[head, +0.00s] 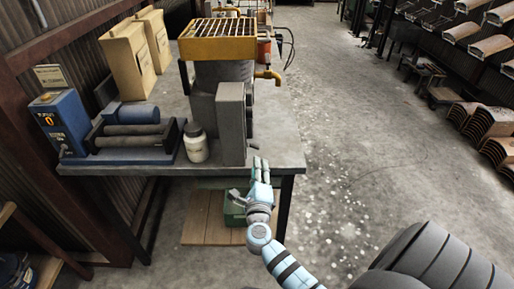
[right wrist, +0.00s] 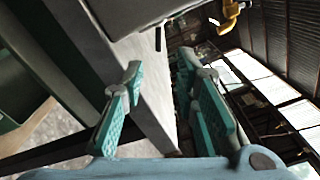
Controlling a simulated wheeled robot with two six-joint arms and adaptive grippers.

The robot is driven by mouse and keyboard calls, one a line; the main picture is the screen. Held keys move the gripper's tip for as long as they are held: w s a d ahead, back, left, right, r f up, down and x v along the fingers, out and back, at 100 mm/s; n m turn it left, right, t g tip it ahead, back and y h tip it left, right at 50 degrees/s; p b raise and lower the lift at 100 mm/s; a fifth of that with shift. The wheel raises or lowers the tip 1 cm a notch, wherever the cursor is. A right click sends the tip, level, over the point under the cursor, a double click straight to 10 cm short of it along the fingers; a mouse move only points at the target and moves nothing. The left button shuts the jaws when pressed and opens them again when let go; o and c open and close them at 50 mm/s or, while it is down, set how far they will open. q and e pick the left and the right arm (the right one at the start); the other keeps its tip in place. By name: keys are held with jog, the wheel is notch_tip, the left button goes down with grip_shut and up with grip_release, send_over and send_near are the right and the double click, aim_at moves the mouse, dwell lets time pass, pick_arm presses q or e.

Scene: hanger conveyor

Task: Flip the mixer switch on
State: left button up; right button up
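The mixer stands on the grey table, with a yellow grate (head: 218,40) on top of a grey drum (head: 224,72). A grey upright box (head: 232,122) is at its front right, with small dark parts on its right side. I cannot clearly make out the switch. My right gripper (head: 247,180) is just in front of and below this box, by the table's front right corner. In the right wrist view its teal-padded fingers (right wrist: 166,92) are spread apart; a grey surface shows between and beyond them, with no object visibly gripped. My left gripper is out of view.
The table (head: 275,150) also holds a white jar (head: 195,143), dark rollers (head: 132,137), a blue box with a display (head: 59,122) and tan containers (head: 128,62). A yellow tap (head: 268,75) juts right from the mixer. The floor (head: 350,160) to the right is open.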

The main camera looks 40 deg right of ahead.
aim_at(257, 149)
jog(key=b+x, duration=0.2)
jog(key=x, duration=0.8)
jog(key=shift+w+d+f, duration=0.15)
jog(key=shift+w, duration=0.05)
grip_shut()
